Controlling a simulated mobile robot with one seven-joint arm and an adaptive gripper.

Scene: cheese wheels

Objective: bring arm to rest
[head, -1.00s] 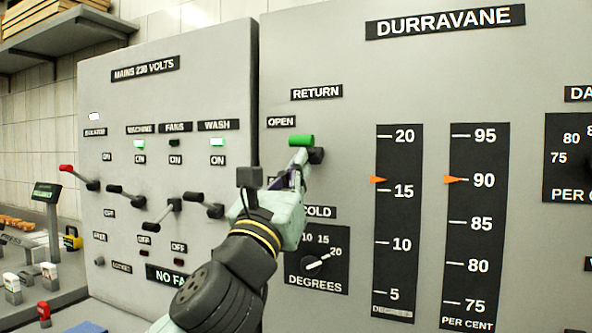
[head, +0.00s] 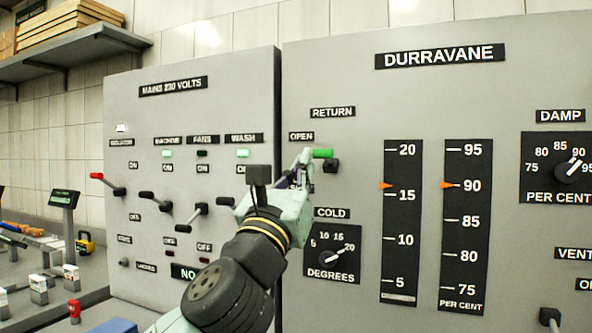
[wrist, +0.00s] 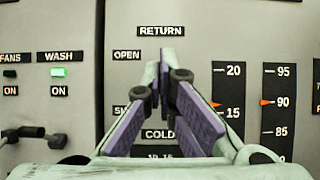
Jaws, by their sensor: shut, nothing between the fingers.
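My gripper (head: 303,170) is in front of the grey DURRAVANE panel (head: 350,95), just left of the RETURN lever. In the wrist view my gripper (wrist: 166,90) has its purple-padded fingers close together with nothing held. The RETURN lever (head: 323,153) has a green handle and a black mount, and it stands at the level just below the OPEN label. In the head view my gripper appears apart from the lever. In the wrist view the lever is hidden behind the fingers.
A mains panel (head: 150,110) with several levers stands to the left; the FANS light is dark and the MACHINE and WASH lights are green. The COLD dial (head: 333,258) is below my gripper. A bench (head: 95,290) with small items is at lower left.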

